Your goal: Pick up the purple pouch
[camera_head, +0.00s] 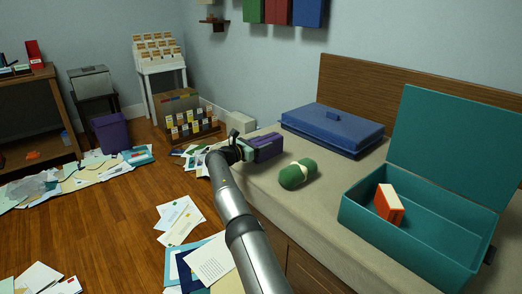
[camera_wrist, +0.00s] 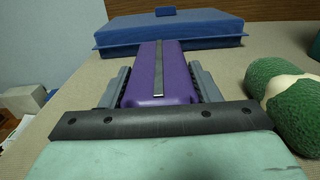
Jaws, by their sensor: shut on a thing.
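The purple pouch (camera_head: 268,147) is at the left side of the beige surface, in front of the blue case. In the wrist view the pouch (camera_wrist: 160,80) lies lengthwise between the two fingers, with a grey strip along its top. My gripper (camera_head: 247,150) is shut on the pouch, one finger along each side. I cannot tell whether the pouch touches the surface.
A green roll with a pale band (camera_head: 298,173) lies right of the pouch. A closed blue case (camera_head: 332,130) stands behind. An open teal box (camera_head: 410,235) at the right holds an orange-red item (camera_head: 389,203). Papers (camera_head: 180,219) litter the floor at left.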

